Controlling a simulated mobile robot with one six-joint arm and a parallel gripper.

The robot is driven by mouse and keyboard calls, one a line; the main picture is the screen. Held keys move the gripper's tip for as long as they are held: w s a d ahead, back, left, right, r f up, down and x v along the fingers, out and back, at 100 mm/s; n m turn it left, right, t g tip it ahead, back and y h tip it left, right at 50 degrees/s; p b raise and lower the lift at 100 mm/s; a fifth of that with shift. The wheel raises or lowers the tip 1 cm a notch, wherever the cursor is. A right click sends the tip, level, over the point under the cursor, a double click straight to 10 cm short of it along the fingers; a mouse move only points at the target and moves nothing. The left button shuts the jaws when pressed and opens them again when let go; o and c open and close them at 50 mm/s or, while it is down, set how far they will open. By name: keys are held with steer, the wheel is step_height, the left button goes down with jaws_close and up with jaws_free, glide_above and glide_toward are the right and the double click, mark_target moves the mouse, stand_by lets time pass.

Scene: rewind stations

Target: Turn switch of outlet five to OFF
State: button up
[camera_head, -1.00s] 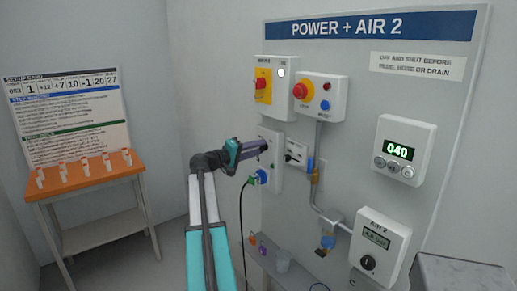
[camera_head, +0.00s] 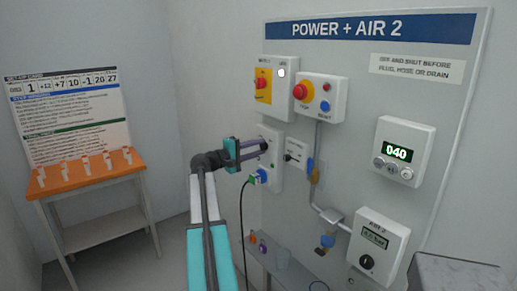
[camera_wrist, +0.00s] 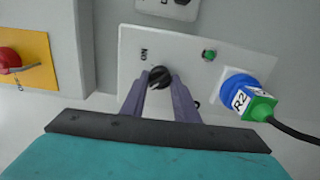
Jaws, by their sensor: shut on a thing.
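The outlet plate (camera_wrist: 135,62) fills the middle of the wrist view. It carries a black rotary switch (camera_wrist: 160,77) with an "ON" mark to its left and a small green part (camera_wrist: 208,55) to its right. My gripper (camera_wrist: 159,88) has one finger on each side of the switch knob and is shut on it. In the head view my gripper (camera_head: 266,147) reaches the upper part of the outlet plate (camera_head: 275,181). A blue socket (camera_wrist: 239,82) holds a green plug (camera_wrist: 258,106) labelled R2. No outlet number is readable.
A green-ended black cable (camera_head: 242,225) hangs below the outlet. A yellow plate with a red knob (camera_wrist: 9,58) is at the wrist view's left. A red stop button (camera_head: 300,91) box sits above. An orange-topped table (camera_head: 85,178) stands at far left.

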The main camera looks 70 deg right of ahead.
steer(key=shift+a+f, duration=0.1)
steer(key=shift+f, duration=0.15)
steer(key=o, duration=0.9)
steer(key=shift+o, duration=0.8)
steer(key=shift+r, duration=0.15)
steer(key=b+v, duration=0.2)
steer(key=v, duration=1.1)
steer(key=shift+w+a, duration=0.2)
steer(key=shift+a, duration=0.15)
